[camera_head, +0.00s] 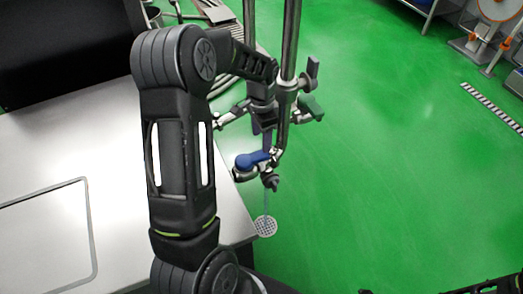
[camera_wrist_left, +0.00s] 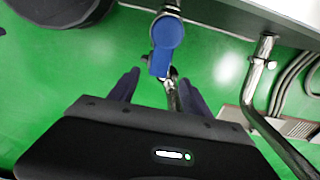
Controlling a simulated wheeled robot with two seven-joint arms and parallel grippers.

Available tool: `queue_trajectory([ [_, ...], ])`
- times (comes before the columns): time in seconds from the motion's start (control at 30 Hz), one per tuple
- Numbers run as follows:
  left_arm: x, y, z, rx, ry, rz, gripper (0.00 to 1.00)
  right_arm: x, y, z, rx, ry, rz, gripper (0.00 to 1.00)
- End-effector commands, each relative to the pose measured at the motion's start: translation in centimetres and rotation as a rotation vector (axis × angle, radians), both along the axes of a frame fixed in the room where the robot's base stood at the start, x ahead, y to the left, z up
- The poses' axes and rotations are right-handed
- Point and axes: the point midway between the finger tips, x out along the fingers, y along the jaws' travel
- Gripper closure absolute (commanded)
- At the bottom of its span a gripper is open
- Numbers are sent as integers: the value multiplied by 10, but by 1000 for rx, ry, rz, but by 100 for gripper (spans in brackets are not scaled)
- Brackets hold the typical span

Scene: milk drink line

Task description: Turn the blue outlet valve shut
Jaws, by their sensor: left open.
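The blue outlet valve handle (camera_head: 252,160) is on a metal fitting at the lower end of the pipework, right of my left arm in the head view. A thin pale stream (camera_head: 266,203) seems to run down below it. In the left wrist view the blue handle (camera_wrist_left: 166,36) is at top centre, its near end at the gap between the fingertips. My left gripper (camera_head: 264,138) is just above the handle in the head view; the left wrist view shows its two dark fingers (camera_wrist_left: 160,76) apart, with nothing clamped. Whether a finger touches the handle cannot be told.
A green handle (camera_head: 311,107) and a grey handle (camera_head: 313,68) stick out beside the vertical steel pipe (camera_head: 291,40). A round perforated drain (camera_head: 265,227) is below the outlet. A pale metal worktop (camera_head: 100,170) fills the left.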

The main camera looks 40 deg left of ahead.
Motion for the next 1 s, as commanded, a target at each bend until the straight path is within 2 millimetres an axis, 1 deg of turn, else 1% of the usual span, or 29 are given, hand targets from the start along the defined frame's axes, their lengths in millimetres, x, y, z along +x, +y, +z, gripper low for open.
queue_trajectory([
  [0.3, -1, 0, -48, 0, 4, 0, 44, 0, 0, -1, 0, 0, 0, 64],
  [0.43, -1, 0, -63, 0, 1, 1, 44, 0, 0, -1, 0, 0, 0, 64],
  [0.6, 0, 0, -70, 0, 0, 1, 44, 0, 0, -1, 0, 0, 0, 64],
  [0.8, 0, 0, -70, 0, 0, 1, 44, 0, 0, -1, 0, 0, 0, 64],
  [1.0, 0, 0, -70, 0, 0, 1, 60, 0, 0, -1, 0, 0, 0, 64],
])
